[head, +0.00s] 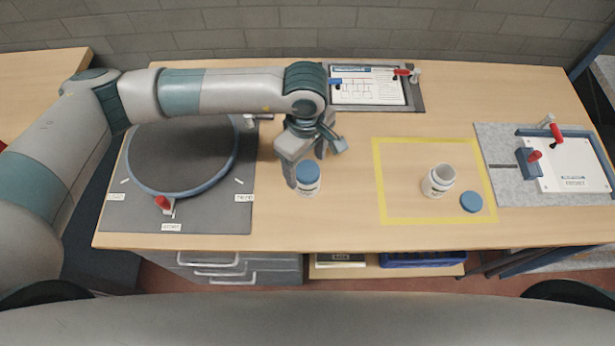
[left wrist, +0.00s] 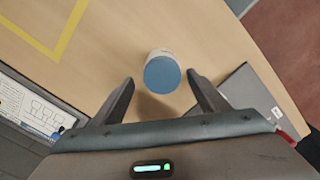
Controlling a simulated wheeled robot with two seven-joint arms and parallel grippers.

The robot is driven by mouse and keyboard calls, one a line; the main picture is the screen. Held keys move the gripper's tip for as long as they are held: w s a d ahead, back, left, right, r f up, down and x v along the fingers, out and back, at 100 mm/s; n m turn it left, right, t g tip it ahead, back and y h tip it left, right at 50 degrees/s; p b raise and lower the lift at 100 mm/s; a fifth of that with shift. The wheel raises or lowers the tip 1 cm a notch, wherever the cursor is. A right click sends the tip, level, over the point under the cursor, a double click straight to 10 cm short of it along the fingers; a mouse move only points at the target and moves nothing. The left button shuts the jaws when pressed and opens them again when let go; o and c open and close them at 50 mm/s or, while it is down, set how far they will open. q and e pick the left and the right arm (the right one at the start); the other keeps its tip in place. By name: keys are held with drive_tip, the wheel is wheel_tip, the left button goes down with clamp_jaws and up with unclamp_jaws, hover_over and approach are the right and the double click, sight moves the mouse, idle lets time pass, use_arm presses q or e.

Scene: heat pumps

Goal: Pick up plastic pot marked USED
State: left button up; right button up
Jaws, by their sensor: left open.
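A white pot with a blue lid (head: 308,177) stands upright on the wooden table, to the right of the round turntable. Its label is too small to read. In the left wrist view the same lidded pot (left wrist: 162,73) lies just beyond and between the spread fingertips. My left gripper (head: 306,168) is open beside and above this pot, with nothing held; it also shows in the left wrist view (left wrist: 160,85). A second white pot (head: 438,181), open at the top, stands inside the yellow taped square. Its label is also unreadable. My right gripper is not in view.
A loose blue lid (head: 471,202) lies in the yellow square (head: 384,221). A round turntable (head: 182,158) on a dark mat is at left. A clipboard (head: 368,87) lies at the back, and a clamped white plate (head: 570,165) at right. Table between pot and square is clear.

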use_arm(q)
drive_tip(key=shift+s+d+f+p, duration=0.1)
drive_tip(key=shift+s+f+p, duration=0.2)
drive_tip(key=shift+f+p, duration=0.6)
drive_tip(key=f, duration=0.1)
drive_tip(key=f+p, duration=0.1)
drive_tip(key=shift+s+f+p, duration=0.2)
drive_tip(key=shift+f+p, duration=0.1)
drive_tip(key=shift+w+f, duration=0.1)
drive_tip(key=shift+f, duration=0.35)
drive_tip(key=c, duration=1.2)
drive_tip(key=shift+r, duration=0.15)
